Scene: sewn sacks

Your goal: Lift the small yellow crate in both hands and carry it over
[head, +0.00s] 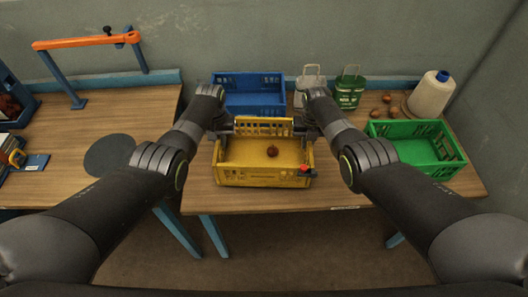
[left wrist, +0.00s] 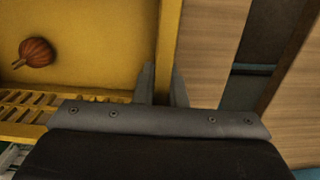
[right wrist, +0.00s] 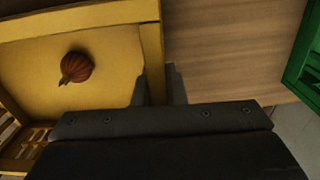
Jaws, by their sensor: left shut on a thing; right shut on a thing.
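The small yellow crate (head: 262,174) is at the front of the right-hand table in the head view, with one reddish-brown onion (head: 272,151) inside. My left gripper (head: 222,133) is shut on the crate's left side wall, which shows between its fingers in the left wrist view (left wrist: 163,85). My right gripper (head: 312,134) is shut on the right side wall, also seen in the right wrist view (right wrist: 158,85). The crate looks level. I cannot tell whether its bottom touches the table. The fingertips are partly hidden in the head view.
A blue crate (head: 252,103) stands behind, and a green crate (head: 418,145) stands to the right. Sacks (head: 349,90), loose onions (head: 387,99) and a thread cone (head: 430,94) are at the back right. A gap separates this table from the left table (head: 140,110), which holds a dark disc (head: 109,155).

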